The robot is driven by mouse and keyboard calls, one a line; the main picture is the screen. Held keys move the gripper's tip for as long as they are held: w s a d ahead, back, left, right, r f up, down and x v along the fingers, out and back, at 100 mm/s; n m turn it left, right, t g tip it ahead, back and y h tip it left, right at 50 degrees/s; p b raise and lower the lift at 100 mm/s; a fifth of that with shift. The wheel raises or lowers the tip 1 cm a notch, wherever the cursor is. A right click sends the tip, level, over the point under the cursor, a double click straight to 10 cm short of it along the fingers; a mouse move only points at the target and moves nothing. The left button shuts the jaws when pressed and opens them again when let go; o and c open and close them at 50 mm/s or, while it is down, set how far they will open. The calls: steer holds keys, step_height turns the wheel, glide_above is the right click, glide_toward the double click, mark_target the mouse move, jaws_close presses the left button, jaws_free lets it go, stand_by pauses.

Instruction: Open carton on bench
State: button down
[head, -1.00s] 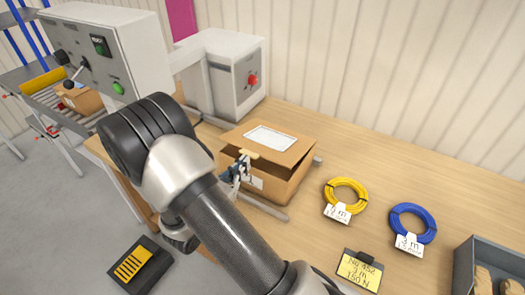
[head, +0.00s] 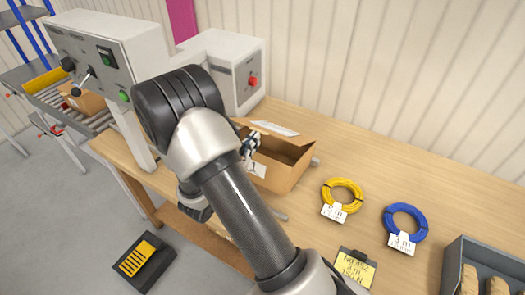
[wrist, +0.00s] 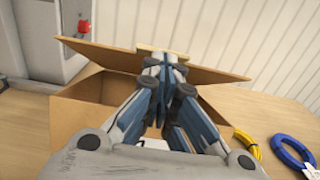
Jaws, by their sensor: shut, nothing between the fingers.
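The carton (head: 285,166) stands on the bench (head: 350,150). Its lid flap (wrist: 150,61) is raised and tilted back, with the box interior showing below it in the wrist view. My gripper (head: 250,146) is at the carton's left side in the head view, partly hidden by my arm. In the wrist view my gripper (wrist: 163,70) has its fingers together and empty, with the tips at the raised lid near its tan tab. I cannot tell whether they press on it.
A yellow cable coil (head: 342,195) and a blue coil (head: 405,221) with tags lie right of the carton. A yellow label card (head: 354,267) and grey bin (head: 485,262) are nearer. A grey machine with a red knob (head: 253,80) stands behind. The bench is clear between carton and coils.

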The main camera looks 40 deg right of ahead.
mark_target(266, 130)
steer(key=shift+d+r, duration=0.15)
steer(key=shift+w+d+r+p, duration=0.45)
steer(key=shift+d+r+p, duration=0.15)
steer(key=shift+d+r, duration=0.55)
steer(key=shift+w+d+r+p, duration=0.5)
steer(key=shift+d+r+p, duration=0.25)
steer(key=shift+d, duration=0.55)
steer(key=shift+w+d+r+p, duration=0.5)
steer(key=shift+d+r, duration=0.55)
steer(key=shift+d, duration=0.2)
steer(key=w+d+r, duration=0.2)
steer(key=w+d, duration=0.1)
steer(key=d, duration=0.5)
steer(key=shift+d+r, duration=0.25)
